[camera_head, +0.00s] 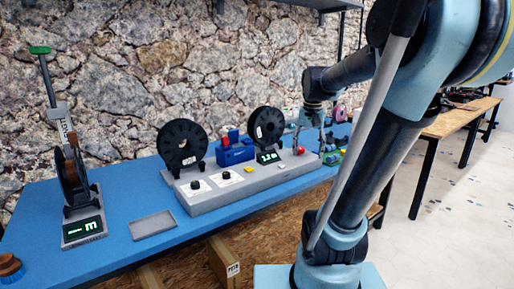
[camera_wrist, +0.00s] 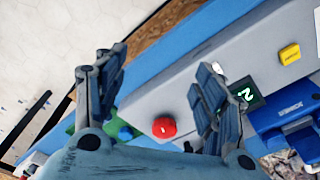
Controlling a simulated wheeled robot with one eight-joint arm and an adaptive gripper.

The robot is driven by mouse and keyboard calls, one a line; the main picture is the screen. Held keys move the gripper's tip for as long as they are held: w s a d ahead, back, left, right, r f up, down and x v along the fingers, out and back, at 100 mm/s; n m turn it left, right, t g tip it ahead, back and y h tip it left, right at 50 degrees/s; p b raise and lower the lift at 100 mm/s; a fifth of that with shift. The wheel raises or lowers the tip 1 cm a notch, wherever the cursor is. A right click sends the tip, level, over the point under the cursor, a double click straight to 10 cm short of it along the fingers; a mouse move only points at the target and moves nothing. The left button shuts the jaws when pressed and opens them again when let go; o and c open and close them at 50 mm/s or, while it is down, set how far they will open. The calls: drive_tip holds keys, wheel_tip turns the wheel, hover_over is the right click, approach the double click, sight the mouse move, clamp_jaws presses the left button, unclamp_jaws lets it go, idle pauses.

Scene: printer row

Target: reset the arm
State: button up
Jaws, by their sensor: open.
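My gripper (camera_wrist: 160,85) shows in the wrist view with its two fingers wide apart and nothing between them. It is above the right end of a long grey console (camera_head: 225,188). A red button (camera_wrist: 164,127) shows just below and between the fingers in the wrist view. In the head view my arm is raised and bent over the right end of the blue table (camera_head: 135,191), and the gripper itself shows only small near the console's right end.
On the left stand a spool holder with a display (camera_head: 82,230) and a grey tray (camera_head: 152,225). A wooden table (camera_head: 462,117) is behind right; floor is open there.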

drive_tip(key=s+f+n+t, duration=0.1)
drive_tip(key=s+f+n, duration=0.2)
drive_tip(key=s+f, duration=1.2)
drive_tip(key=shift+s+f, duration=0.35)
drive_tip(key=shift+s, duration=0.4)
